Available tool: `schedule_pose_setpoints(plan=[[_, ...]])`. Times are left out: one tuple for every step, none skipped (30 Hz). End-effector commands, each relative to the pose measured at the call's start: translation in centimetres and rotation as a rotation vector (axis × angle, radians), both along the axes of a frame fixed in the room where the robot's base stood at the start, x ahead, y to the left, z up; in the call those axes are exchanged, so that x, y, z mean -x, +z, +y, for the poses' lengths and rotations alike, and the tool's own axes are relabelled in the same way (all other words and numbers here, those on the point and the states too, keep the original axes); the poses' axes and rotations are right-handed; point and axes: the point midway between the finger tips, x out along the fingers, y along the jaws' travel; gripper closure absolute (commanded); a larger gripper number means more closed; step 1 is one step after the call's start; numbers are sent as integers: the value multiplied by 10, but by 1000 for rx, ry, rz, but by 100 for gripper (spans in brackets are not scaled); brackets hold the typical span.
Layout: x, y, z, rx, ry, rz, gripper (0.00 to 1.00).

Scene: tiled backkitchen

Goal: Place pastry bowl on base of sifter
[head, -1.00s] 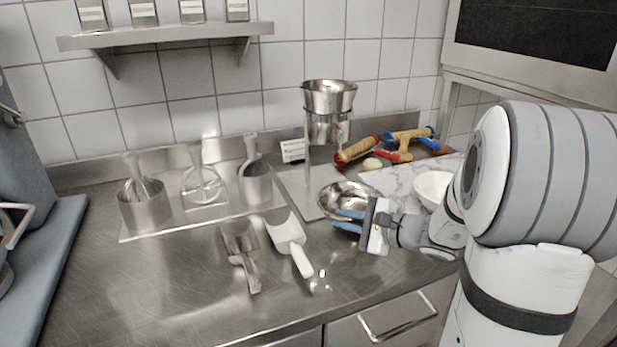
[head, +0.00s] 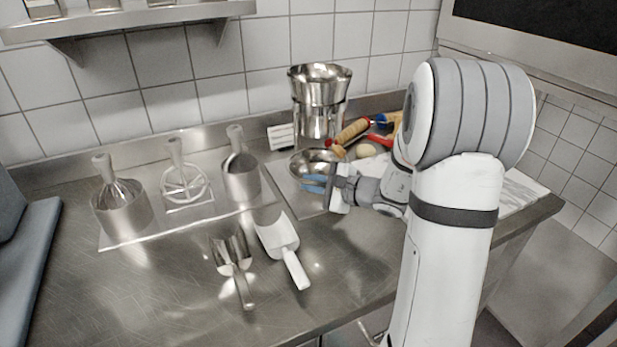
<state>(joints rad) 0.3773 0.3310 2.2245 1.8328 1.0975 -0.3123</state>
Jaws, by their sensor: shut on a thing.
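The pastry bowl (head: 313,158) is a shallow shiny metal bowl, right of centre. My gripper (head: 315,184), with blue fingers, is shut on the near side of its rim. The sifter (head: 320,95) is a tall metal funnel standing behind and above the bowl. Its flat metal base (head: 285,188) shows left of and in front of the bowl. The bowl appears over this base, below the funnel. I cannot tell whether its underside touches the base. The bowl and my arm hide part of the base and stand.
A metal tray (head: 112,247) with several utensils stands at left. A metal scoop (head: 233,265) and a white scoop (head: 281,240) lie in front. Rolling pins (head: 352,131) and a dough ball (head: 366,151) lie behind my arm.

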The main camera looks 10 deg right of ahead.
Motion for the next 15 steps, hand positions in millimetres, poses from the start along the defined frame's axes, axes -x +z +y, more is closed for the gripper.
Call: schedule_pose_setpoints(plan=[[0,0,2,1,4,1,100],[1,0,3,1,6,0,100],[0,0,4,1,7,0,100],[1,0,4,1,8,0,100],[0,0,4,1,10,0,100],[1,-1,5,1,10,0,100],[0,-2,5,0,11,0,100],[1,-3,5,1,11,2,87],[1,-2,5,1,11,2,83],[1,-2,5,1,11,2,81],[1,-2,5,0,11,2,78],[1,-2,5,0,11,2,75],[1,-2,5,0,11,2,73],[1,-2,5,0,11,2,70],[1,-2,5,0,11,2,67]])
